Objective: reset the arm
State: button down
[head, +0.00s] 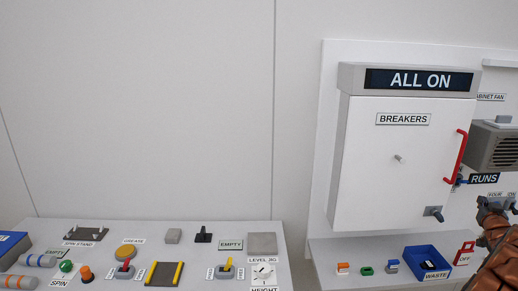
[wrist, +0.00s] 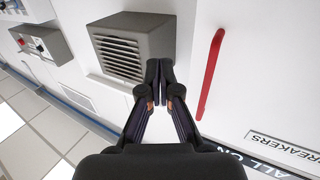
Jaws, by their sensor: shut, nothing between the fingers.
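My gripper (wrist: 159,88) is shut and empty, its fingertips together in the wrist view. In the head view my gripper (head: 494,204) shows at the right edge, partly cut off by the frame. It is right of the breaker cabinet (head: 375,170), below the red door handle (head: 455,157). In the wrist view the red handle (wrist: 211,72) is right of the fingers, and the grey vent box (wrist: 133,47) is behind and left of them. The cabinet door is closed and its display (head: 419,80) reads ALL ON. I cannot tell whether the fingers touch anything.
A blue WASTE bin (head: 426,262) stands on the shelf below the cabinet, beside small orange, green and blue parts. A console (head: 215,262) with levers, buttons and pads is at the lower left. The wall (head: 140,110) above it is bare.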

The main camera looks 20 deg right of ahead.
jog(key=w+a+r+g+y, duration=0.15)
jog(key=w+a, duration=0.35)
jog(key=a, duration=0.5)
jog(key=w+a+r+g+y, duration=0.1)
jog(key=w+a+g+y, duration=0.1)
jog(key=w+a, duration=0.65)
jog(key=s+a+f+n+g+y, duration=0.1)
jog(key=s+a+y, duration=0.15)
jog(key=a, duration=0.95)
jog(key=s+a+n+g+y, duration=0.15)
jog(key=s+a, duration=0.25)
jog(key=a, duration=0.9)
jog(key=s+a+f+n+g+y, duration=0.1)
jog(key=s+a+g, duration=0.1)
jog(key=s+a, duration=0.7)
jog(key=s+a+f+n+g+y, duration=0.2)
jog(key=s+a, duration=0.4)
jog(key=a, duration=0.5)
jog(key=s+a+n+g, duration=0.1)
jog(key=s+a, duration=0.2)
jog(key=s, duration=0.4)
jog(key=s+a+f+n+g+y, duration=0.1)
jog(key=s+a+g, duration=0.1)
jog(key=s+a, duration=0.2)
jog(key=s+a+n+g, duration=0.1)
jog(key=s+a, duration=0.3)
jog(key=s, duration=0.7)
jog(key=shift+a+f+g, duration=0.25)
jog(key=shift+f+g, duration=0.1)
jog(key=shift+g, duration=0.25)
